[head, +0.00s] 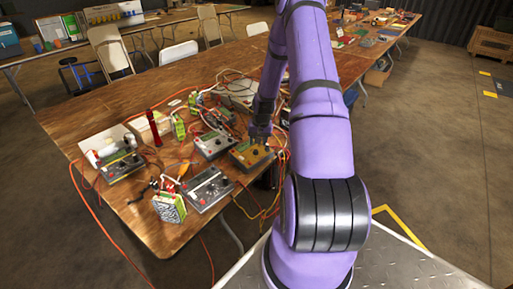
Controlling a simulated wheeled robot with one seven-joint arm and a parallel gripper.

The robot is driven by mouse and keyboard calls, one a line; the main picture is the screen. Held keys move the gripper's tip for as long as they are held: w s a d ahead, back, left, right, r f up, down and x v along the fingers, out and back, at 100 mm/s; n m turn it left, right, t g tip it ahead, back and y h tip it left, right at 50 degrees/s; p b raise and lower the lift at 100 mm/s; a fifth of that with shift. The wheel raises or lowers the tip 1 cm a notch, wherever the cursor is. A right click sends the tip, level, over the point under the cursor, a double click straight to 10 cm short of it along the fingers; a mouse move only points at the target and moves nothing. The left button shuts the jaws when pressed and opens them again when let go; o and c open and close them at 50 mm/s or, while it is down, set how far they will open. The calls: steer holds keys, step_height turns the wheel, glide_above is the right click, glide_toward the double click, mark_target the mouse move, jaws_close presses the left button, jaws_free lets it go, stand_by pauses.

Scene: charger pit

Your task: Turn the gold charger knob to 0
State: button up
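The gold charger (240,161) lies near the right edge of the wooden table (80,117), among other chargers. A dark knob shows only faintly on its top, and its setting is too small to read. My gripper (261,140) points down at the charger's upper right part, very close to or touching it. The fingers are dark and small, so I cannot tell whether they are open or on the knob. My purple arm covers the area right of the charger.
Grey chargers stand left (212,143) and front-left (208,188) of the gold one, and another grey device (121,166) is further left. Orange cables run around them. A red upright cylinder (154,127) and a patterned battery (168,207) stand nearby.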

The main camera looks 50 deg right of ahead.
steer(key=r, duration=0.5)
steer(key=shift+s+d+r, duration=0.1)
steer(key=shift+s+r, duration=0.25)
steer(key=s+a+r+n+t+h, duration=0.1)
steer(key=a+r+n, duration=0.1)
steer(key=a+r, duration=1)
steer(key=s+a+r+n+h, duration=0.15)
steer(key=a+r, duration=0.55)
steer(key=r, duration=0.9)
steer(key=s+a+r+n+t, duration=0.1)
steer(key=s+a+r, duration=0.3)
steer(key=s, duration=0.3)
steer(key=s+a+r+n+y, duration=0.1)
steer(key=s+a+r+n, duration=0.1)
steer(key=s+a, duration=0.5)
steer(key=s+a+r+n+t+y, duration=0.1)
steer(key=s+a+r+n, duration=0.1)
steer(key=s+a+r, duration=0.3)
steer(key=s, duration=0.2)
steer(key=shift+s+a+r+t, duration=0.3)
steer(key=shift+s+a, duration=0.05)
steer(key=shift+s, duration=0.05)
steer(key=shift+d, duration=0.1)
